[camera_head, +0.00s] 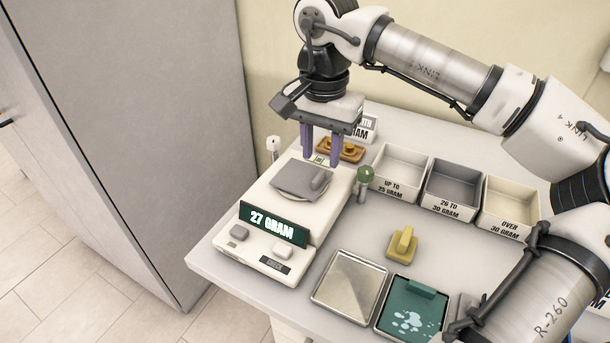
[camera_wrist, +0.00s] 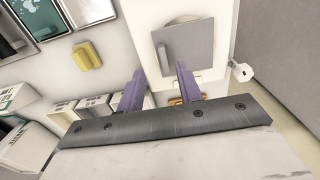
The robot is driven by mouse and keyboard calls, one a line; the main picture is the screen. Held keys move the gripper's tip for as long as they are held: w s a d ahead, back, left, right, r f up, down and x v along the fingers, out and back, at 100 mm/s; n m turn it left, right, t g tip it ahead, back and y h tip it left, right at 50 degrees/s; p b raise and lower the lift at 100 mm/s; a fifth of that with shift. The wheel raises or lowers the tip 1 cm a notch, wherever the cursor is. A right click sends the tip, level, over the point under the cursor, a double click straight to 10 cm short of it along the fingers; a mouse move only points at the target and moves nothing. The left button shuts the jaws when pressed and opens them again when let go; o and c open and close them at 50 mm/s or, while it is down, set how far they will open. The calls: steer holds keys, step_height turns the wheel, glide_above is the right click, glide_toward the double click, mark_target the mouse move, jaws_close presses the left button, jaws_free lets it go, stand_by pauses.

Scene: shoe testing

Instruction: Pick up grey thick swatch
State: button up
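The grey thick swatch (camera_head: 296,181) lies on the round pan of the white scale (camera_head: 252,216), whose display reads 27 GRAM. A grey raised grip (camera_head: 319,180) stands at its right side. The swatch also shows in the wrist view (camera_wrist: 190,50), square and flat. My gripper (camera_head: 320,162) is above the back part of the scale, with its purple fingers pointing down. In the wrist view the two fingertips (camera_wrist: 160,73) are apart with nothing between them, near the swatch's edge. The gripper looks open and empty.
Three labelled bins stand at the right: UP TO 25 GRAM (camera_head: 398,184), 26 TO 30 GRAM (camera_head: 450,207) and OVER 30 GRAM (camera_head: 508,229). A yellow swatch (camera_head: 402,244), a metal tray (camera_head: 350,287) and a teal swatch (camera_head: 412,308) lie nearer. An orange piece (camera_head: 341,149) sits behind the scale.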

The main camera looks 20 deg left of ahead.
mark_target(319, 175)
steer(key=f, duration=0.1)
steer(key=f+p, duration=0.1)
steer(key=f, duration=0.2)
steer(key=shift+w+a+f, duration=0.1)
steer(key=shift+w+a, duration=0.1)
steer(key=shift+w, duration=0.2)
steer(key=shift+f+p, duration=0.3)
steer(key=shift+f, duration=0.3)
jaws_close()
